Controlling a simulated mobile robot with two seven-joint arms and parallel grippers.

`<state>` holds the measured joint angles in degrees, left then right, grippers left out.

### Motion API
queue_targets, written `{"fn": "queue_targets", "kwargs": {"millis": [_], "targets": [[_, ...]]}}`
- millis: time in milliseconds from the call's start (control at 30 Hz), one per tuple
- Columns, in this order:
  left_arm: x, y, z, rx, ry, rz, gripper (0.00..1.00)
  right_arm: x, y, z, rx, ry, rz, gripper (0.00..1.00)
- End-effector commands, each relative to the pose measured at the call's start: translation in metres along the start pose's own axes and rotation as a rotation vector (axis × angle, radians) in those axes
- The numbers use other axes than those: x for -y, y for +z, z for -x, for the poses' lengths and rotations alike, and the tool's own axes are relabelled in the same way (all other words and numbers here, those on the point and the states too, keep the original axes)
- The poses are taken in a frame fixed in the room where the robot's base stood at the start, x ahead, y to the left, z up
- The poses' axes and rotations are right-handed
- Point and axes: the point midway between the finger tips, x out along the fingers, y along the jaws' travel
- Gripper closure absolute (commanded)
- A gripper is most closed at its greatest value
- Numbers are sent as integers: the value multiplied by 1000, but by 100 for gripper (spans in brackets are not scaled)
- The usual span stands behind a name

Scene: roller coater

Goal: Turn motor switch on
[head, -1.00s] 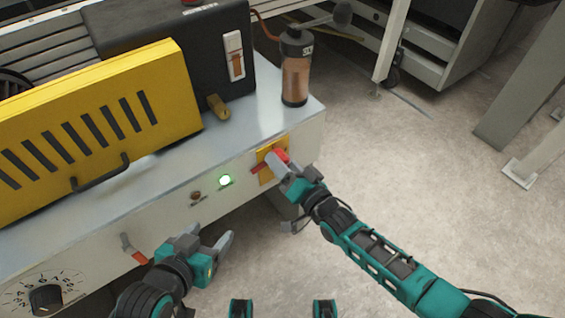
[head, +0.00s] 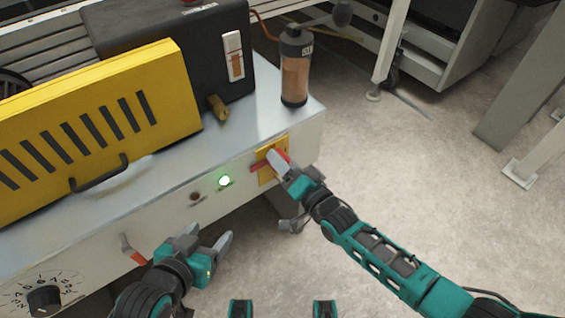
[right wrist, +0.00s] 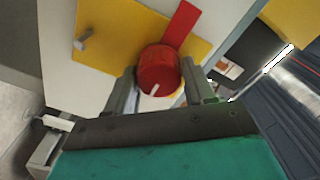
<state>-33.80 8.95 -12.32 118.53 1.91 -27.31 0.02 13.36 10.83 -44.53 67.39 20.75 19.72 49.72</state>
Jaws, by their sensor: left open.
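A red rotary switch with a flat red bar sits on a yellow plate (head: 266,176) on the machine's front panel, near its right end. The right wrist view shows its round red knob (right wrist: 157,68) and the red bar (right wrist: 182,24) pointing up and right. My right gripper (head: 274,160) is at this switch, and its fingers (right wrist: 160,92) lie on both sides of the knob. I cannot tell whether they press on it. My left gripper (head: 222,242) is open and empty in front of the panel, to the left.
A lit green lamp (head: 224,181) and a dark button (head: 194,196) are left of the yellow plate. A red-and-grey lever (head: 132,250) and a numbered dial (head: 45,298) are further left. A bottle-shaped cylinder (head: 295,72) stands on top.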

Motion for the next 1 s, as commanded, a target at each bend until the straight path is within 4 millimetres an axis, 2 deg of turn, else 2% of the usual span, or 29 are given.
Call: {"fn": "queue_targets", "kwargs": {"millis": [33,167,400,533,667,1000], "targets": [[0,0,0,0,0,-1,33,0,0,0,1,0,0,41],[0,0,0,1,0,0,33,0,1,0,3,0,0,29],[0,0,0,1,0,0,33,0,2,1,4,1,-1,29],[0,-2,2,2,0,2,33,0,2,10,5,2,-1,29],[-1,-8,7,3,0,5,33,1,2,32,6,4,-1,29],[-3,-21,15,2,0,13,33,1,1,105,5,3,0,29]]}}
